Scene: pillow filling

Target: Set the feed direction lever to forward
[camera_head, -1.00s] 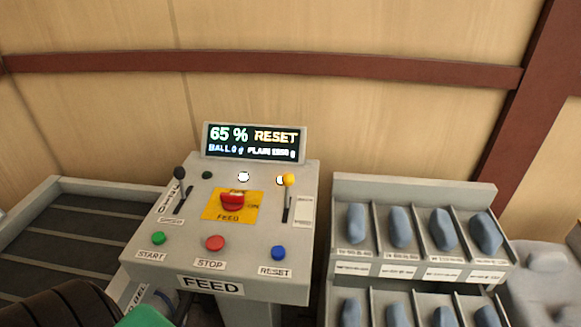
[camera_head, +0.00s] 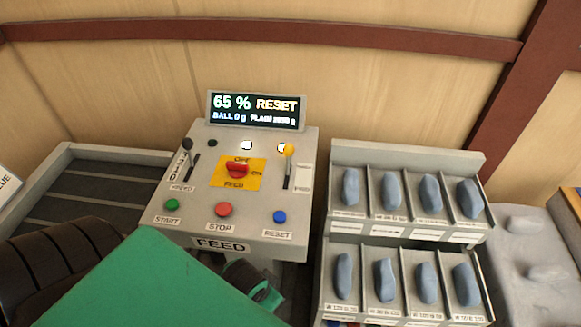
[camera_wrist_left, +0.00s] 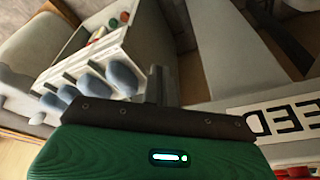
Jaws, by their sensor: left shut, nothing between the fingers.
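The grey feed panel (camera_head: 250,220) stands at the centre of the head view. A lever with a yellow knob (camera_head: 288,150) is at its right side, knob at the far end, with small labels beside it that I cannot read. A black-knobbed lever (camera_head: 188,145) with a speed label is at its left. My left arm, green and black, covers the bottom of the head view. My left gripper (camera_wrist_left: 160,85) shows in the wrist view as dark fingers, shut and empty, near the panel's FEED plate (camera_wrist_left: 290,117). It is apart from the levers. My right gripper is not visible.
The display (camera_head: 256,110) reads 65 % RESET. The panel has a red rotary switch (camera_head: 237,170) and green start (camera_head: 172,205), red stop (camera_head: 223,209) and blue reset (camera_head: 279,216) buttons. A two-tier rack (camera_head: 400,239) of blue-grey pieces stands close on the right.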

